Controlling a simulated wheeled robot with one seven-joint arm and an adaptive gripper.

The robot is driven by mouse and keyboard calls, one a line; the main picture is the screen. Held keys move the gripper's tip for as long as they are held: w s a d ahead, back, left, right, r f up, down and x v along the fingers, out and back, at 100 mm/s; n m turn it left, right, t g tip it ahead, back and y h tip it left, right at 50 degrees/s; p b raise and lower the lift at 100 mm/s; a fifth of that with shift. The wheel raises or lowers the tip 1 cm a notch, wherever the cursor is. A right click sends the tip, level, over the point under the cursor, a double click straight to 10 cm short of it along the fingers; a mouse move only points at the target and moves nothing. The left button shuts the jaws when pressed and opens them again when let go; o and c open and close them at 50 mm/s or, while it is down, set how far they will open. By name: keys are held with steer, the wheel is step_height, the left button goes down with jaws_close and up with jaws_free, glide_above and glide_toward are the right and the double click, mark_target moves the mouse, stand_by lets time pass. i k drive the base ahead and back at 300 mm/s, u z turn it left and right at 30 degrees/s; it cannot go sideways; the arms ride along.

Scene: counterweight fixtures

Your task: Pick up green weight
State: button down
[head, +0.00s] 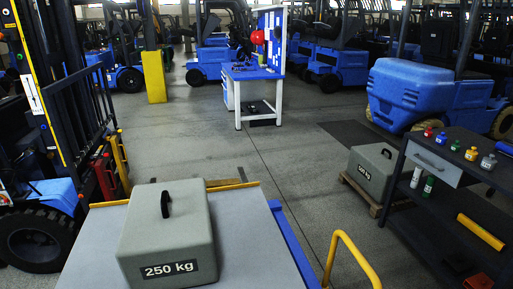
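My gripper is not in view.
A large grey-green block marked 250 kg (169,235) sits on a grey platform (262,240) in front. Another large block (372,170) sits on a pallet left of the cart. A yellow rail (350,258) stands near the platform. The middle floor is clear.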

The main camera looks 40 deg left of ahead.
mark_target(455, 146)
steer(key=u, duration=0.45)
steer(key=k, duration=1.05)
steer(key=u, duration=0.6)
steer(key=i, duration=0.35)
steer(key=z, duration=1.7)
steer(key=i, duration=2.2)
